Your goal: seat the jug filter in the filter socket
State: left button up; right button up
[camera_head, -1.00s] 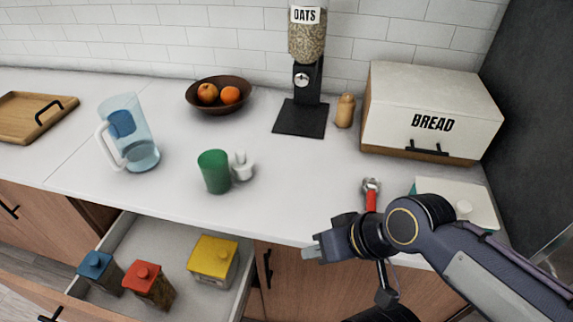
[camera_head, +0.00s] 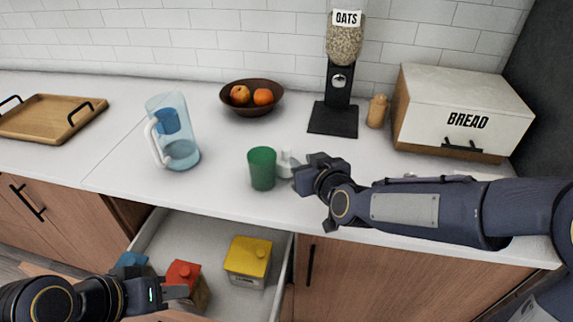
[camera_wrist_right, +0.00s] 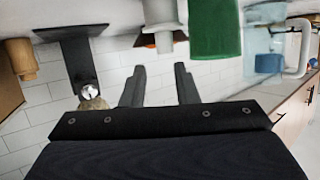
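A small white part, which looks like the jug filter (camera_head: 285,163), stands on the counter just right of a green cup (camera_head: 262,168). In the right wrist view the white part (camera_wrist_right: 161,22) is ahead of the fingers, beside the green cup (camera_wrist_right: 214,28). My right gripper (camera_head: 297,178) is close to the white part; its fingers (camera_wrist_right: 160,84) are apart with nothing between them. The clear jug (camera_head: 181,153) stands left of the cup, with a blue insert (camera_head: 166,121), apparently the filter socket, in its upper part. My left gripper (camera_head: 182,290) is over the open drawer; its finger gap is unclear.
A fruit bowl (camera_head: 252,98), oats dispenser (camera_head: 334,118), shaker (camera_head: 377,111) and bread box (camera_head: 462,112) stand behind. A tray (camera_head: 45,118) lies left.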

aim_at(287, 150)
jog(key=shift+t, duration=0.3)
jog(key=x, duration=0.6)
jog(key=a+p+x, duration=0.1)
jog(key=x, duration=0.2)
jog(key=shift+r, duration=0.1)
grip_shut()
